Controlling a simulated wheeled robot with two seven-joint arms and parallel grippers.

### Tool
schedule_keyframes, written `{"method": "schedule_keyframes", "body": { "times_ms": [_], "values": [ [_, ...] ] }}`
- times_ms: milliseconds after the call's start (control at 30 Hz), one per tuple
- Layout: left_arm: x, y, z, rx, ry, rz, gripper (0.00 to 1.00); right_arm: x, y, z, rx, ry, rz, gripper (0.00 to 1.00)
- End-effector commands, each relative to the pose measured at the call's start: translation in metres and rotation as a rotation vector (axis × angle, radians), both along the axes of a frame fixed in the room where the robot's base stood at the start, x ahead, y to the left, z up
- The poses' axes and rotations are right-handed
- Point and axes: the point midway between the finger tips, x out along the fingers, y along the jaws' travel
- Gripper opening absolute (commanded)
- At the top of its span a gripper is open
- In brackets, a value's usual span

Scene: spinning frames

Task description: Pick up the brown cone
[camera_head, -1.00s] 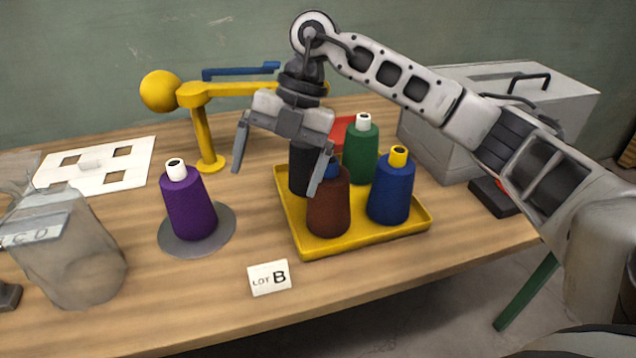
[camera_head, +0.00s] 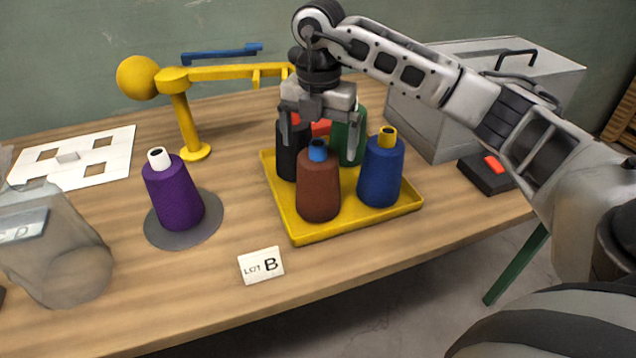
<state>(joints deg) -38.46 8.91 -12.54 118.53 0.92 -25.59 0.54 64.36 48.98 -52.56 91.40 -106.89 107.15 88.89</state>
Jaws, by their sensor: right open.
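The brown cone (camera_head: 318,189) with a blue tip stands upright at the front left of the yellow tray (camera_head: 300,233). My right gripper (camera_head: 318,141) is open, pointing down above and just behind the brown cone, over the black cone (camera_head: 290,152). Its fingers hang apart, one over the black cone and one in front of the green cone (camera_head: 349,135). I cannot tell whether they touch any cone. A blue cone (camera_head: 381,175) with a yellow tip stands to the right of the brown one. My left gripper is not in view.
A purple cone (camera_head: 175,197) stands on a grey disc at left, beside a yellow arm stand (camera_head: 186,118). A clear bag (camera_head: 55,260) lies at the left edge, a grey box (camera_head: 440,120) at back right. A LOT B card (camera_head: 261,265) stands in front.

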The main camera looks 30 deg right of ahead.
Motion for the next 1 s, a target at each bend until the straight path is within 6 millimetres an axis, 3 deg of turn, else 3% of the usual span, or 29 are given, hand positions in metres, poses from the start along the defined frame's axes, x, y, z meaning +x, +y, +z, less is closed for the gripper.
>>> {"method": "schedule_keyframes", "body": {
  "times_ms": [333,633,667,933,967,1000],
  "values": [
    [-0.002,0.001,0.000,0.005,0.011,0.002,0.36,0.003,-0.001,-0.045,0.000,0.004,0.000,0.98],
    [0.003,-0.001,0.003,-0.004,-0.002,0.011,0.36,0.003,-0.001,-0.051,0.000,0.001,0.001,0.98],
    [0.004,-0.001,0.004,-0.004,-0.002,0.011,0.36,0.003,-0.001,-0.051,0.000,0.001,0.001,0.93],
    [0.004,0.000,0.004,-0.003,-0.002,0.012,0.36,0.003,-0.001,-0.051,0.000,0.001,0.001,0.18],
    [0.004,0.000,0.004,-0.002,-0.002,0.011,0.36,0.003,-0.001,-0.051,0.000,0.001,0.001,0.11],
    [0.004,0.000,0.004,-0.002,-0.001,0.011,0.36,0.004,-0.001,-0.049,0.001,-0.002,0.000,0.11]
  ]
}}
